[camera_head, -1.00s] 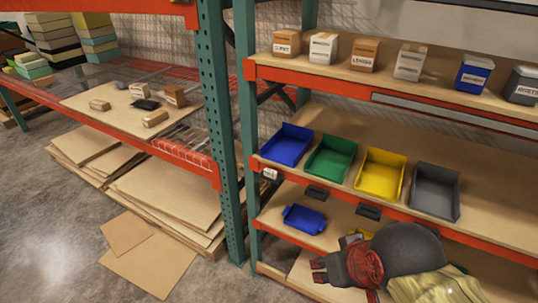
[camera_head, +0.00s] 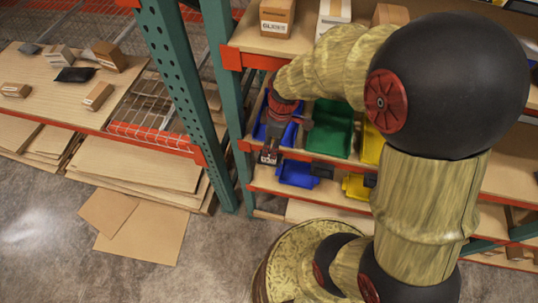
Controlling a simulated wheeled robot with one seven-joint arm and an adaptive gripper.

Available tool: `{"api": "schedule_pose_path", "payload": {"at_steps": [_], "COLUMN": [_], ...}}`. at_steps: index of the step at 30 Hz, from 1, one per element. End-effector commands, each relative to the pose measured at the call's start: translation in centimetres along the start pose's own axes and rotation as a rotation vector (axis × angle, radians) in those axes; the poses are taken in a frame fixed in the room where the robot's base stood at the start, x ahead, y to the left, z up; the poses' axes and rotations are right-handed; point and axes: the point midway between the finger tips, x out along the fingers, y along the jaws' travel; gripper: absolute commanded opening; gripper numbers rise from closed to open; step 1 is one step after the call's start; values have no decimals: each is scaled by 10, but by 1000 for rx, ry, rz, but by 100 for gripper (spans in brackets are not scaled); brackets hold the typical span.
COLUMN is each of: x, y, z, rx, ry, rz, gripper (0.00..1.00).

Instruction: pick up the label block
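A small block with a pale marked face, seemingly the label block (camera_head: 268,158), is at the orange shelf edge in front of the left blue bin (camera_head: 262,127). My gripper (camera_head: 270,147) reaches down over that bin, with its dark fingers at or just above the block. The fingers are small and dark here, so I cannot tell whether they are open, shut or touching the block. My arm hides much of the shelf to the right.
A green bin (camera_head: 328,130) stands right of the blue bin, with a yellow bin (camera_head: 371,145) partly behind my arm. A green upright post (camera_head: 224,90) stands close on the left. A smaller blue bin (camera_head: 297,174) sits on the shelf below.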

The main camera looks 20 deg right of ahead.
Motion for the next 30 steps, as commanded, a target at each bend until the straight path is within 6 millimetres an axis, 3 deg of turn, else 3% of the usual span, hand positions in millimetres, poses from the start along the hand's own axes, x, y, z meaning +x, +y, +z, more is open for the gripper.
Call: {"api": "schedule_pose_path", "payload": {"at_steps": [16,25,30], "x": [66,70,70], "y": [2,2,2], "z": [1,0,0], "rx": [2,1,1], "ry": [-2,-1,-1], "rz": [-1,0,0], "gripper": [35,35,26]}}
